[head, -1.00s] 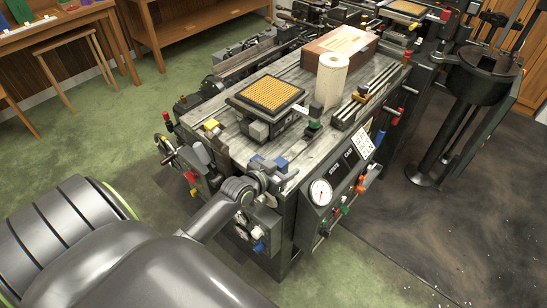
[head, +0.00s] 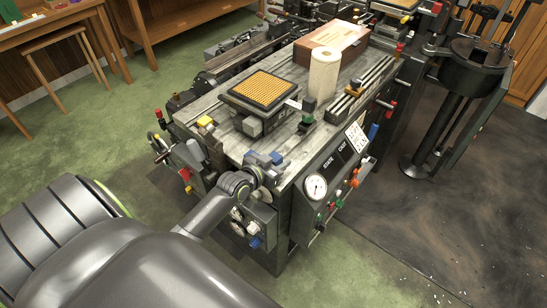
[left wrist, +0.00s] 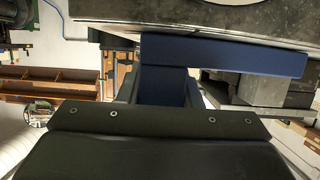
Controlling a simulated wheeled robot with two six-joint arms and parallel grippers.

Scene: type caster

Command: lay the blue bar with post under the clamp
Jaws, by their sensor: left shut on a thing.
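My left gripper (head: 264,166) is at the near corner of the machine's table, its fingers partly hidden by the wrist. It is shut on the blue bar with post (head: 277,158), which shows as small blue pieces by the fingers. In the left wrist view the blue bar (left wrist: 225,54) lies crosswise just past the gripper, with its blue post (left wrist: 165,86) between the fingers. A dark metal surface is close to the bar; I cannot tell if they touch. I cannot tell for certain which machine part is the clamp. My right gripper is not in view.
The machine's table (head: 235,145) carries a black tray of yellow type (head: 265,92), a pale roll (head: 324,72), a brown box (head: 338,40) and a green-black fitting (head: 307,112). A gauge (head: 315,187) and coloured levers line the near side. Green floor is open at the left.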

